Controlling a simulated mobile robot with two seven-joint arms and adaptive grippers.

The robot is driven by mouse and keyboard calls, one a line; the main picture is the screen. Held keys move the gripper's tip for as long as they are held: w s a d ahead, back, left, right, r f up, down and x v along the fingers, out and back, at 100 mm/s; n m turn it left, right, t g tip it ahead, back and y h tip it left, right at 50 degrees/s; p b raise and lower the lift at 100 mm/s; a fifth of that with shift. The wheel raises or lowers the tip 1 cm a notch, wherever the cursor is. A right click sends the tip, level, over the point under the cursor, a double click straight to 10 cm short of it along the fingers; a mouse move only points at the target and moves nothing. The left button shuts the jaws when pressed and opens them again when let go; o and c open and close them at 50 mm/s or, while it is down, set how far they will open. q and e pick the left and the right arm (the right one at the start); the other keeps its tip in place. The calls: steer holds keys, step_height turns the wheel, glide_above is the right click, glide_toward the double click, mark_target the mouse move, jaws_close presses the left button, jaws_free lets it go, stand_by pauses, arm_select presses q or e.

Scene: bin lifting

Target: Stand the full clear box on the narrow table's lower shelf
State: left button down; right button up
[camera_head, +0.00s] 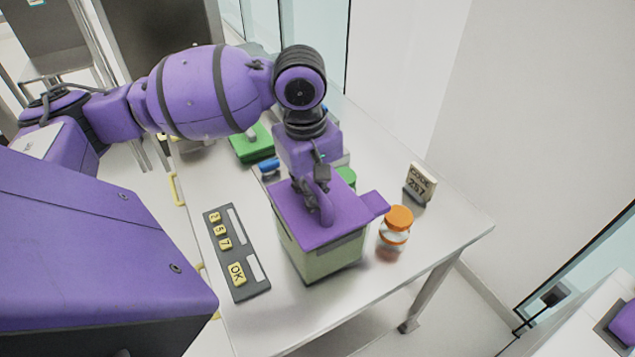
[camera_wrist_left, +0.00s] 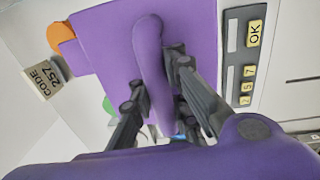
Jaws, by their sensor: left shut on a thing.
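A clear box with a purple lid (camera_head: 325,218) and pale greenish walls (camera_head: 318,258) is at the front of the white table (camera_head: 400,290). My left gripper (camera_head: 314,196) is above it, shut on the raised purple handle of the lid. In the left wrist view the lid (camera_wrist_left: 115,45) fills the middle, and the fingers (camera_wrist_left: 163,82) are at both sides of the handle. I cannot tell whether the box's bottom touches the table. How full it is is hard to tell. I cannot make out a lower shelf. My right gripper is not in view.
A dark keypad panel (camera_head: 237,253) lies left of the box. An orange-capped jar (camera_head: 396,226) and a code block (camera_head: 419,184) stand right of it. A green box (camera_head: 252,145) is behind. A white surface with a purple thing (camera_head: 627,325) shows at the lower right.

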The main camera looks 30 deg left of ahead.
arm_select(q)
steer(key=shift+f, duration=0.3)
steer(key=shift+w, duration=0.1)
steer(key=c, duration=1.7)
jaws_free()
steer(key=shift+f, duration=0.15)
